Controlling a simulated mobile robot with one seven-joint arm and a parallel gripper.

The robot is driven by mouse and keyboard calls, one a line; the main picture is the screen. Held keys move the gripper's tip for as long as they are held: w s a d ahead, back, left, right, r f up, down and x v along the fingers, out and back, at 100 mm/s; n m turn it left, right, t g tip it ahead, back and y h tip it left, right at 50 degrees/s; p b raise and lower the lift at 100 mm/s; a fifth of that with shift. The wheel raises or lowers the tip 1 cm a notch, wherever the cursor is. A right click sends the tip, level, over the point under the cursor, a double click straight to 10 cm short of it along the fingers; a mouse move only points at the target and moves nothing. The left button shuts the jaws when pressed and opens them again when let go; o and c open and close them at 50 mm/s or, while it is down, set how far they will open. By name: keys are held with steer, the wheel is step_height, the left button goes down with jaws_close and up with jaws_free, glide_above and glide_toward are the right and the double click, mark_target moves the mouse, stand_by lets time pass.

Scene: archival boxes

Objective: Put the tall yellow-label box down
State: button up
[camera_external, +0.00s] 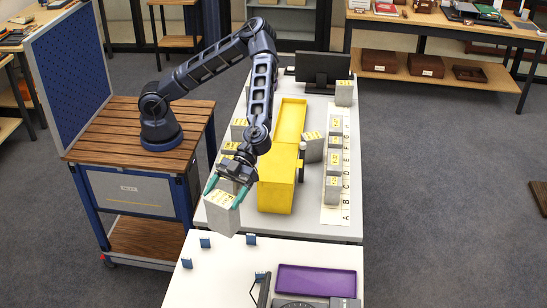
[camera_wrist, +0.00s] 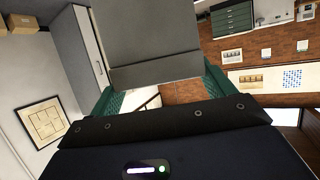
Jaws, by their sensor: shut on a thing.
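My gripper (camera_external: 224,191) is shut on a tall grey box (camera_external: 224,217) with a yellow-marked white label on top. It holds the box near the front left corner of the grey table (camera_external: 315,229); I cannot tell whether the base touches anything. In the wrist view the grey box (camera_wrist: 150,35) sits between the green fingers of my gripper (camera_wrist: 160,92), and its upper part is cut off by the frame.
A yellow container (camera_external: 277,190) stands right of the held box. Several grey boxes stand along a lettered strip (camera_external: 334,214); another box (camera_external: 313,147) stands beside the container. The white front table holds small blue stands (camera_external: 205,242) and a purple tray (camera_external: 315,271).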

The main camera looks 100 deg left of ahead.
steer(key=shift+s+d+f, duration=0.1)
steer(key=shift+d, duration=0.15)
step_height(320, 180, down, 20)
stand_by(0.5)
steer(key=o, duration=1.5)
steer(key=v, duration=1.2)
